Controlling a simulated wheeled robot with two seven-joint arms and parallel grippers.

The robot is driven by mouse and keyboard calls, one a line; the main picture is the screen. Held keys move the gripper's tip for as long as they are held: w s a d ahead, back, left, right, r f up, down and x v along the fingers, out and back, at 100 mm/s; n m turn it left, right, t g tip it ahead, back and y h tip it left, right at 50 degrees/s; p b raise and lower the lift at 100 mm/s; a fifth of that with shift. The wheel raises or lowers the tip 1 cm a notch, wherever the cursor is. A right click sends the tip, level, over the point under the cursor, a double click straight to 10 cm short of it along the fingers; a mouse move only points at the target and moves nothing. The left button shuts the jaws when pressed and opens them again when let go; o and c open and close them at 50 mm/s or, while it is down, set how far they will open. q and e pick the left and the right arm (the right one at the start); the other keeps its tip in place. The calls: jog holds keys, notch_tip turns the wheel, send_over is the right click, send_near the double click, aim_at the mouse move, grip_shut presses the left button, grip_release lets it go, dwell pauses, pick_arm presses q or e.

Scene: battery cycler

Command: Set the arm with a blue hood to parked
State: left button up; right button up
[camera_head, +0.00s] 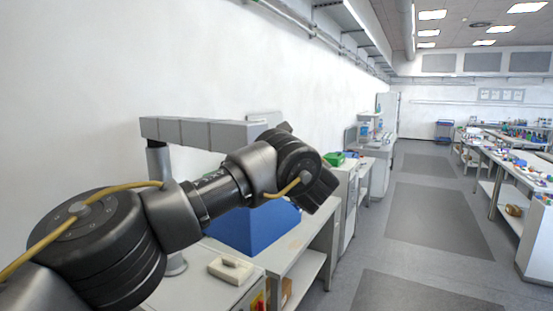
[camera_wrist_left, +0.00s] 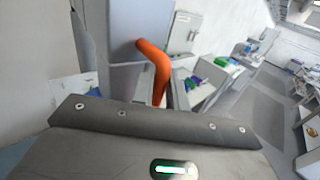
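The arm with the blue hood stands against the left wall in the head view. Its grey boxy beam (camera_head: 195,131) runs from a grey post to the right. The blue hood (camera_head: 248,232) hangs low over a bench, partly behind my left arm. My left gripper (camera_head: 320,194) is beside the hood's upper right, seen from behind; its fingers cannot be made out. In the left wrist view, a bent orange handle (camera_wrist_left: 155,65) stands just beyond the dark gripper body (camera_wrist_left: 160,120), in front of a grey-blue panel. My right gripper is out of view.
A bench (camera_head: 288,262) runs under the hood, with a pale block (camera_head: 231,268) at its front left. Cabinets and a green box (camera_head: 334,158) stand farther along the wall. The aisle floor (camera_head: 400,255) is clear, and cluttered benches line the right.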

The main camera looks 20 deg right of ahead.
pick_arm(q)
jog(key=o, duration=0.3)
jog(key=shift+w+a+r, duration=0.1)
jog(key=shift+a, duration=0.2)
jog(key=shift+o, duration=0.2)
jog(key=shift+d, duration=0.1)
jog(key=shift+s+d+f, duration=0.1)
jog(key=shift+s+f, duration=0.1)
jog(key=shift+s, duration=0.1)
jog(key=s+b, duration=0.3)
jog(key=s, duration=0.7)
jog(key=shift+r+b, duration=0.2)
jog(key=shift+b, duration=0.15)
jog(key=shift+s, duration=0.1)
